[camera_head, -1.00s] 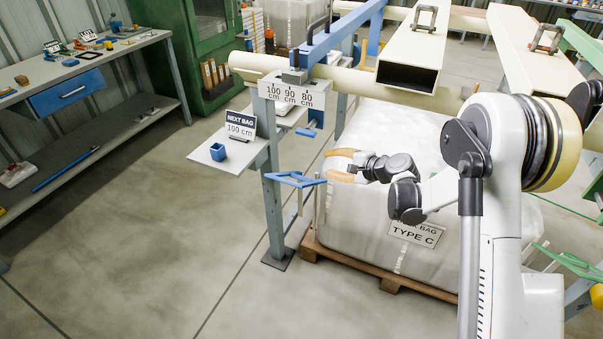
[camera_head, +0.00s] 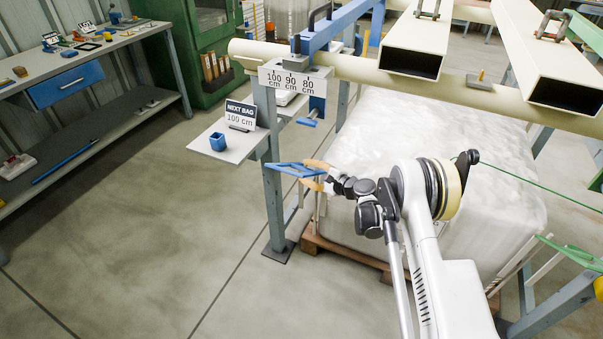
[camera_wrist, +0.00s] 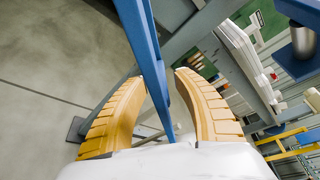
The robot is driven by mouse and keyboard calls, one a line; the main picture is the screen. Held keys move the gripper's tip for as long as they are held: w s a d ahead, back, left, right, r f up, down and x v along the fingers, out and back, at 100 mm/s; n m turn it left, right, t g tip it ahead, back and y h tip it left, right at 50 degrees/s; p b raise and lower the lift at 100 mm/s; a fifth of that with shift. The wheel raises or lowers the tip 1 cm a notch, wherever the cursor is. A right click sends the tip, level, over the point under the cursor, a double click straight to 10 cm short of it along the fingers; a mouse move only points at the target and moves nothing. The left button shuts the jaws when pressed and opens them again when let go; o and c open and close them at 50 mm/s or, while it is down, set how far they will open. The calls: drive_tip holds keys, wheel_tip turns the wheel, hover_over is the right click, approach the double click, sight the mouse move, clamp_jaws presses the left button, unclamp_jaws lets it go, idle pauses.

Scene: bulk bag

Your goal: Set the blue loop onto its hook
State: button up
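The blue loop (camera_head: 284,168) sticks out at the bag's upper left corner, below the small grey shelf's level. My gripper (camera_head: 309,174) has its two orange fingers apart, one above and one below the loop's right end. In the wrist view a blue strap of the loop (camera_wrist: 147,45) runs between the fingers of my gripper (camera_wrist: 160,80), with gaps showing on both sides. A blue hook-like piece (camera_head: 317,106) with a lip at its bottom hangs under the cream rail, above and right of the loop. The white bag (camera_head: 440,140) stands on a wooden pallet.
A sign reading "NEXT BAG 100 cm" (camera_head: 240,115) and a small blue cup (camera_head: 217,141) stand on the grey shelf (camera_head: 200,146). A grey post (camera_head: 273,210) is close beside the loop. Cream beams (camera_head: 413,58) lie overhead. The floor at left is clear.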

drive_tip(key=shift+x, duration=1.2)
clamp_jaws()
drive_tip(key=shift+d, duration=0.1)
